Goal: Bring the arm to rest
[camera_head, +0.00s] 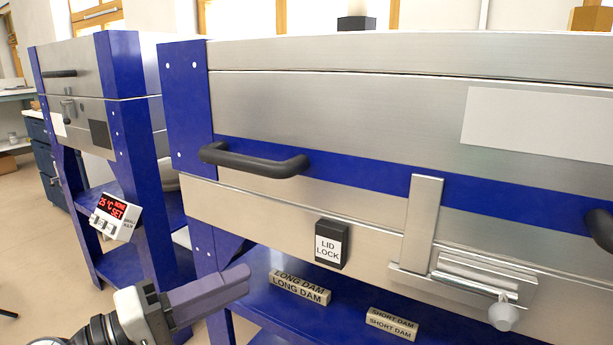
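My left gripper (240,281) comes in at the bottom left, in front of the blue stand of the nearer kiln. Its fingers point right and overlap from this side, so I cannot tell whether they are open or shut. No object shows in them. The gripper appears apart from the kiln front. My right gripper is not in view. The nearer kiln (330,210) has a steel body with a closed lid and a dark handle (254,160). A black lid lock box (331,244) is on its front.
A long dam block (299,288) and a short dam block (391,324) lie on the blue shelf (345,309) under the kiln. A latch (470,278) sticks out at the lower right. A second kiln (90,95) and a temperature controller (116,216) are at left. Bare floor (30,260) shows far left.

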